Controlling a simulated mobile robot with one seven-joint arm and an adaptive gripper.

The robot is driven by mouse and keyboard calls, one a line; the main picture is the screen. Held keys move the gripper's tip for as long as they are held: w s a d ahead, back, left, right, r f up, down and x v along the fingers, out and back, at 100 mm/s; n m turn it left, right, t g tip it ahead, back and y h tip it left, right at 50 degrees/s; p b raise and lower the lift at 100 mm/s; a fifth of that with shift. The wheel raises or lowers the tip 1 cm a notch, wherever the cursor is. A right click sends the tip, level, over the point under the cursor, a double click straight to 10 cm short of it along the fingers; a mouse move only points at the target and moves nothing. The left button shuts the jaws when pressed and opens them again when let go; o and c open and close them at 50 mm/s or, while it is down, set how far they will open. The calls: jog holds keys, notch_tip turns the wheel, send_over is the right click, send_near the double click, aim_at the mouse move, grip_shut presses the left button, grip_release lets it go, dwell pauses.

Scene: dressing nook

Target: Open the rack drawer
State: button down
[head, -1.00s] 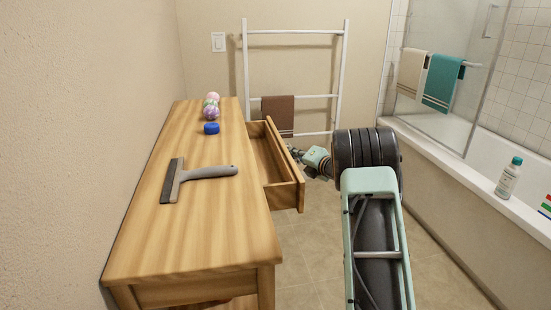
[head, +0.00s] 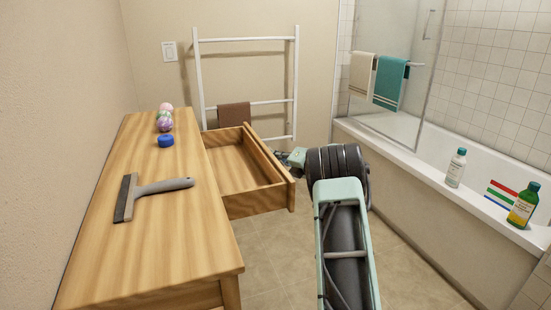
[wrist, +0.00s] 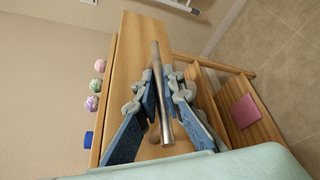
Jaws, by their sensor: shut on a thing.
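The wooden rack (head: 150,240) stands along the left wall. Its drawer (head: 232,165) sticks out to the right, well open, and the visible inside looks empty. In the wrist view the drawer's wooden front (wrist: 140,50) carries a metal bar handle (wrist: 159,60). My gripper (wrist: 160,92) has its blue fingers on both sides of this bar and is shut on it.
A squeegee (head: 160,188), a blue round item (head: 166,140) and coloured balls (head: 165,124) are on the rack top. A towel rail (head: 247,102) stands behind. A bathtub (head: 400,150) with bottles on its rim is at the right. A pink item (wrist: 245,110) lies lower in the rack.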

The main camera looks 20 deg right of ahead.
jog(key=c, duration=2)
grip_release()
jog(key=shift+c, duration=0.2)
jog(key=shift+s, duration=0.1)
jog(key=v, duration=1.2)
jog(key=shift+r, duration=0.1)
